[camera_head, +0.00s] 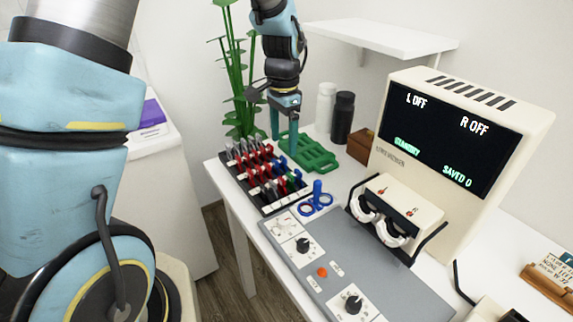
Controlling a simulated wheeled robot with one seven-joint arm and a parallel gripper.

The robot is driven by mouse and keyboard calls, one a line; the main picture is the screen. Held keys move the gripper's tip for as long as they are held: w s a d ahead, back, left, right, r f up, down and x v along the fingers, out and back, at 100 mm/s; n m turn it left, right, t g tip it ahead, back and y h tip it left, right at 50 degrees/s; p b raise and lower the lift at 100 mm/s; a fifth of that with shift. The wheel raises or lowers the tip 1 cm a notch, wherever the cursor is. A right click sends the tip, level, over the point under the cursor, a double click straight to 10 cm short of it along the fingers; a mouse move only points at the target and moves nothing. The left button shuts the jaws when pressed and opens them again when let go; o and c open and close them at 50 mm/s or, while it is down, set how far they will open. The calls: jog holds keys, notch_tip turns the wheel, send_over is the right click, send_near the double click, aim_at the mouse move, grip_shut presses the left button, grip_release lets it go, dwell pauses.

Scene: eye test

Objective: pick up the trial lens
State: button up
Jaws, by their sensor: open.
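A dark rack (268,208) on the table holds several small upright pieces with red, blue, dark and pale tabs, which look like trial lenses (268,168). I cannot tell which single one the task means. A blue piece (316,200) with two rings and an upright stem sits just right of the rack's near end, apart from it. My gripper (284,133) points down, open, above the rack's far right end and beside the green tray. It looks empty. Its fingertips are small here, and their height above the rack is unclear.
A green slotted tray (318,160), a black bottle (342,118), a white bottle (325,106) and a brown box (360,146) stand behind. A tall plant (238,90) is left of my arm. A grey control panel (345,262) and a large screen machine (520,125) fill the right.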

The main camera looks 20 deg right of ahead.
aim_at(283, 158)
jog(key=shift+s+a+f+p, duration=0.15)
jog(key=shift+f+p, duration=0.35)
jog(key=shift+f, duration=1.1)
jog(key=shift+s+f+p, duration=0.1)
jog(key=shift+f+p, duration=0.35)
jog(key=shift+f, duration=1.15)
grip_shut()
